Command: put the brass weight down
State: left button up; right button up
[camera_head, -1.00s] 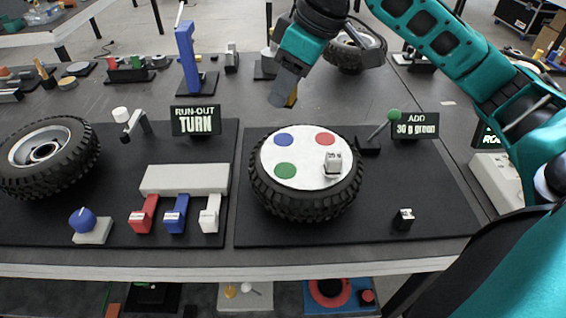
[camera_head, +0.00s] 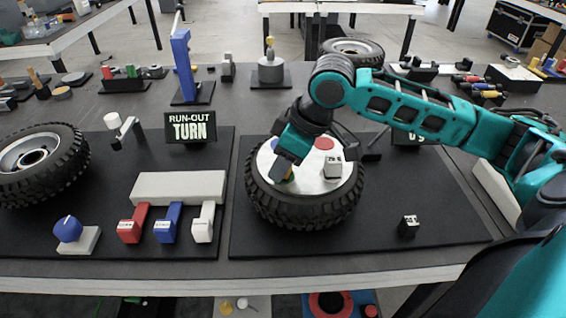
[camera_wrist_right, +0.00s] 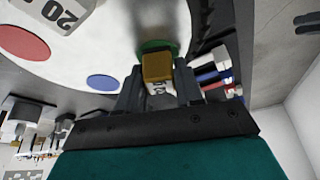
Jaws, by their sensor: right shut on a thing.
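My right gripper (camera_head: 284,172) points down over the front left of the white disc (camera_head: 318,184) on the tyre (camera_head: 306,212). It is shut on the brass weight (camera_wrist_right: 157,66), a small block with a brass-coloured top and a pale, marked side, between the fingers in the right wrist view. There the green spot (camera_wrist_right: 150,45) shows right at the weight, partly covered by it. I cannot tell whether the weight touches the disc. The red spot (camera_head: 324,143) is at the disc's back. My left gripper is not in view.
A pale weight marked 20 (camera_head: 333,167) stands on the disc's right side. A small dark block with a pale top (camera_head: 409,226) sits on the mat at right. The run-out sign (camera_head: 190,127) and white bar (camera_head: 179,186) are left of the tyre.

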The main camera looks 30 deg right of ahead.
jog(key=o, duration=1)
jog(key=shift+f, duration=0.1)
jog(key=shift+r, duration=0.4)
jog(key=p+v, duration=0.2)
jog(key=v, duration=0.9)
jog(key=shift+r, duration=0.25)
jog(key=shift+s, duration=0.2)
